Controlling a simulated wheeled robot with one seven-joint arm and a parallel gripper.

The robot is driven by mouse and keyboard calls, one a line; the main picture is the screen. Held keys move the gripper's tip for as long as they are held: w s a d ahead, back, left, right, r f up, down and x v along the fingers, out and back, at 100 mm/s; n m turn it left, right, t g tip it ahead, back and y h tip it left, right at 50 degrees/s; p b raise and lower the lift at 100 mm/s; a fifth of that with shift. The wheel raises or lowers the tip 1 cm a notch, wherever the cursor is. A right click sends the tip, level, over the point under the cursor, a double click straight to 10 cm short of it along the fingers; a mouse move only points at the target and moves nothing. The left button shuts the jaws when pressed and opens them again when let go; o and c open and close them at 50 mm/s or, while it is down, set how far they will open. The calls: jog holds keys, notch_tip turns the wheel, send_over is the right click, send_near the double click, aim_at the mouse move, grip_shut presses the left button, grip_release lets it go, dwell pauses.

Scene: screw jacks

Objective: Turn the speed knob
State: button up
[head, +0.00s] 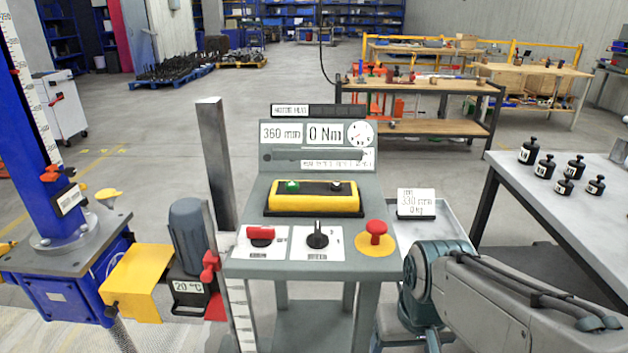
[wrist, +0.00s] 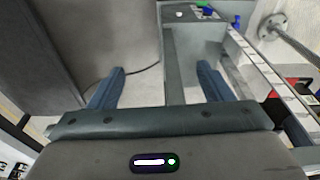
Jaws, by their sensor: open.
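The speed knob (head: 317,236) is a black knob on a white plate in the middle of the grey console's (head: 345,262) sloped panel. Its pointer stands roughly upright in the picture. My arm reaches in from the lower right of the head view, to the right of the console, and my gripper cannot be made out there. In the wrist view my gripper (wrist: 162,68) is open, its two blue-grey fingers wide apart with nothing between them. I cannot make out the speed knob in the wrist view.
A red switch (head: 261,233) sits left of the knob and a red mushroom button (head: 376,230) on yellow sits right. A yellow box (head: 313,198) with a green light is above. A blue screw jack (head: 75,270) stands left. A table with black weights (head: 546,167) is right.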

notch_tip(320, 180, up, 13)
jog(key=w+n+p, duration=0.1)
jog(key=w+p, duration=0.1)
jog(key=p, duration=0.7)
notch_tip(320, 180, up, 9)
jog(key=n+g+h+p, duration=0.2)
jog(key=n+p, duration=0.1)
jog(key=n, duration=0.7)
send_over(317, 229)
jog(key=s+d, duration=0.4)
jog(key=s, duration=0.1)
jog(key=w+a+r+n+h, duration=0.1)
jog(key=w+a+n, duration=0.2)
jog(key=a, duration=0.2)
jog(key=w+a+n+h, duration=0.2)
jog(key=a+n, duration=0.1)
jog(key=a, duration=0.2)
jog(key=x, duration=1.3)
jog(key=shift+w+f, duration=0.1)
jog(key=shift+f, duration=0.15)
jog(key=shift+c, duration=0.3)
jog(key=c, duration=0.9)
